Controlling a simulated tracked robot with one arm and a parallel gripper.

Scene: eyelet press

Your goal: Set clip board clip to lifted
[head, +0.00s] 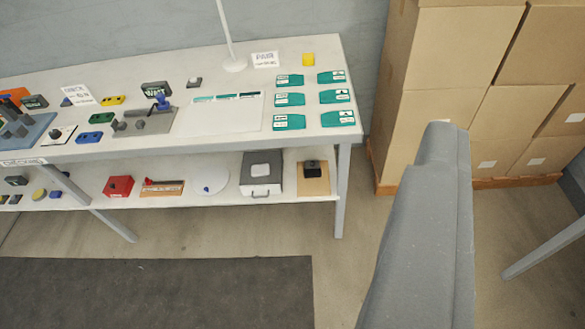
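A tan board with a black clip-like part (312,166) lies on the lower shelf at its right end; it looks like the clip board (314,187). It is small in the picture, and I cannot tell whether its clip is down or lifted. My gripper (447,140) appears as a long grey shape rising from the bottom edge at the right. Its fingertips cannot be made out separately, so its opening is unclear. It shows to the right of the board, apart from it in the picture, and nothing is seen held.
The white bench (240,134) carries several teal cards (290,122), a lamp stand (234,65) and small devices. A grey box (261,187) sits beside the board. Stacked cartons (430,60) stand at the back right. A dark mat (160,292) covers open floor in front.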

